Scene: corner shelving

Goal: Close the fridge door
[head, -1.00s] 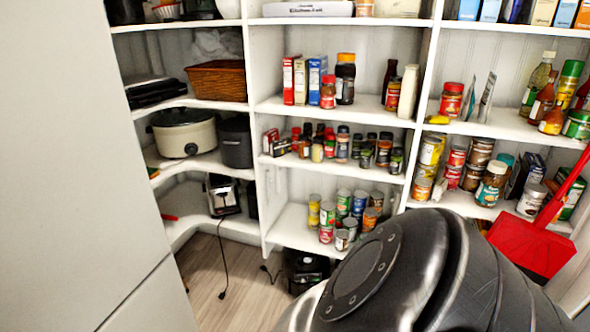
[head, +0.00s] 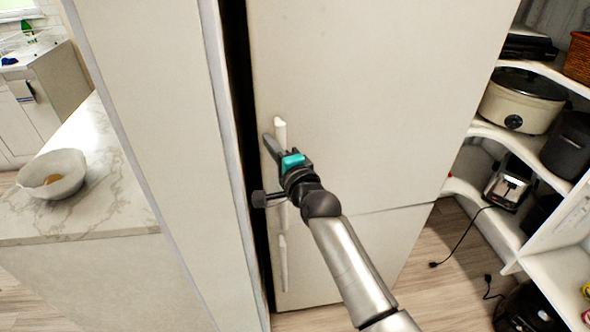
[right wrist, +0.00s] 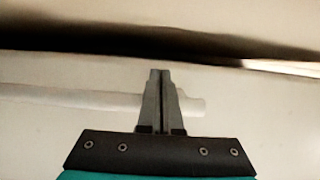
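The fridge (head: 370,110) is a tall cream unit in the middle of the head view. Its upper door has a white vertical handle (head: 280,130) near the left edge. A dark gap runs along that edge; I cannot tell whether the door is fully shut. My right gripper (head: 268,142) is at the upper handle. In the right wrist view its fingers (right wrist: 161,100) are together and cross in front of the handle (right wrist: 80,99), hiding part of it. Contact with door or handle is unclear. My left gripper is not in view.
A lower handle (head: 283,262) is below the upper one. A pale panel (head: 150,100) stands left of the dark gap. Further left is a marble counter (head: 110,190) with a bowl (head: 53,172). Shelving (head: 490,135) with a slow cooker (head: 520,98) is at the right. Wooden floor shows below.

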